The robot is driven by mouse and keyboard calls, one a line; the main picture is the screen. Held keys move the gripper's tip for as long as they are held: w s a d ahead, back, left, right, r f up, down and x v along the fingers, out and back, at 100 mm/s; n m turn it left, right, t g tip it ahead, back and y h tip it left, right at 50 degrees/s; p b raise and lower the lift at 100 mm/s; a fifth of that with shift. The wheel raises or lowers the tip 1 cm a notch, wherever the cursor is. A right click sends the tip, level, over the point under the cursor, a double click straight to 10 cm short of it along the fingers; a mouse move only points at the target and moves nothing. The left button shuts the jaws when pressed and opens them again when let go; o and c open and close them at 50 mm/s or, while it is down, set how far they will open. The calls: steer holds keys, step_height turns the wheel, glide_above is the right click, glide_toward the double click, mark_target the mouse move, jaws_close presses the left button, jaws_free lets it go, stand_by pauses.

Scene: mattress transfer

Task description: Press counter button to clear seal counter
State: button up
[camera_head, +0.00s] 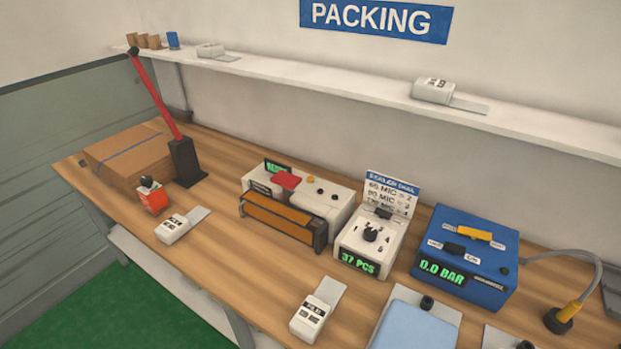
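A white counter box (368,240) stands on the wooden bench, right of the picture's middle. Its front display (358,263) reads "37 PCS" in green. A round black knob (370,235) sits on its top, with small dark marks around it and a black part (384,212) behind it. I cannot tell which of these is the counter button. My gripper is not in view.
A blue box (466,258) reading "0.0 BAR" stands close right of the counter. A hose with a yellow-tipped end (565,314) lies farther right. A white labelled block (313,315) and a light blue pad (415,328) are in front. A red lever (155,95) rises at left.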

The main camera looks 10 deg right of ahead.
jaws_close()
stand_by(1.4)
